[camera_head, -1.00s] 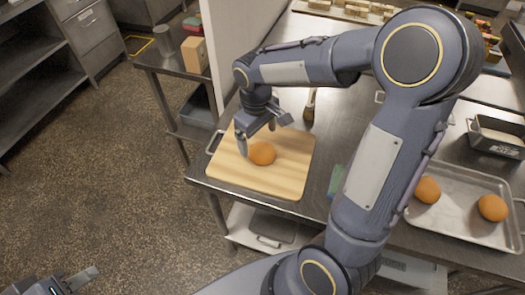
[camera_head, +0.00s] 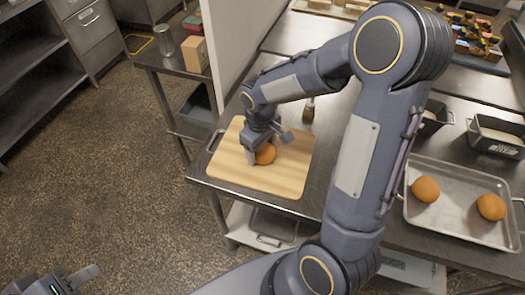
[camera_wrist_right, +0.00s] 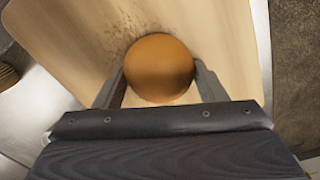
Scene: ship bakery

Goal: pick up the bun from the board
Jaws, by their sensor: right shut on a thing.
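The round orange-brown bun (camera_head: 266,154) is on the light wooden board (camera_head: 288,176) near the left end of the steel table. My right gripper (camera_head: 265,150) is down at the board with its fingers on both sides of the bun. In the right wrist view the bun (camera_wrist_right: 158,68) sits between the two fingertips (camera_wrist_right: 160,80), and the board (camera_wrist_right: 225,40) lies beneath it. The gripper is shut on the bun; I cannot tell any gap between bun and board. My left gripper (camera_head: 72,281) shows only partly at the bottom left corner, away from the table.
A metal tray (camera_head: 455,207) with two buns stands on the table's right side. Loaf tins (camera_head: 497,135) stand behind it. A brush (camera_head: 308,108) lies behind the board. A side table with a glass (camera_head: 164,42) and a box (camera_head: 195,54) stands at the left.

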